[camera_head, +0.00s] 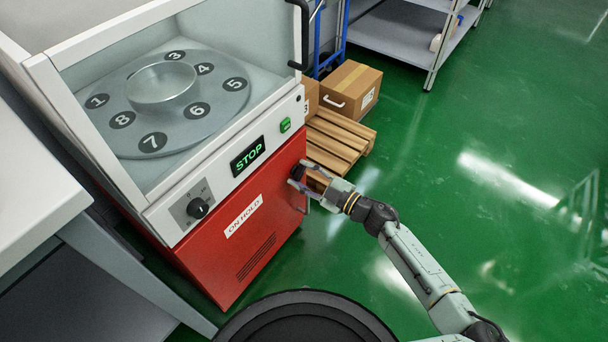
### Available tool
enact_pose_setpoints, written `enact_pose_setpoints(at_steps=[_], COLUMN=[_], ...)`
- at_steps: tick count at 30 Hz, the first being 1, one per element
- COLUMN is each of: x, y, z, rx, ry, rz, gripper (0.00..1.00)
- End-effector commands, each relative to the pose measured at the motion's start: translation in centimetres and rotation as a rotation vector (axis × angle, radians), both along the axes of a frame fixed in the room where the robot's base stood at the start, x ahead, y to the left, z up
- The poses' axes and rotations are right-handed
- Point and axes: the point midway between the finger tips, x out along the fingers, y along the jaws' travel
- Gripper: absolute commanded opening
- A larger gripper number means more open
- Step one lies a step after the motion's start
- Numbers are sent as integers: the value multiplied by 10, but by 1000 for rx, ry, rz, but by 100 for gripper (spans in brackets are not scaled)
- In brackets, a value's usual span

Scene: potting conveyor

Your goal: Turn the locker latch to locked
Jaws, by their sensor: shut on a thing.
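The red locker (230,255) forms the lower part of the machine and carries a white ON HOLD label (244,217). A small dark latch (298,172) sits near the upper right corner of its red front. My gripper (298,178) reaches in from the right and is shut on the latch. The fingers hide part of the latch, so I cannot tell which way it points. A thin handle (306,201) shows on the red front just below my gripper.
Above the locker are a STOP display (248,155), a black dial (198,208) and a numbered turntable (180,105) behind clear panels. A wooden pallet (340,140) with cardboard boxes (351,90) stands behind my gripper. Green floor at right is clear.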

Motion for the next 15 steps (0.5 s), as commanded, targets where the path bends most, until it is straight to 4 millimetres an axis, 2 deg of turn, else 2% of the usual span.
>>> enact_pose_setpoints(at_steps=[15], x=[0], y=[0], z=[-1], rx=[-286], ry=[-396], rz=[-1], gripper=[12])
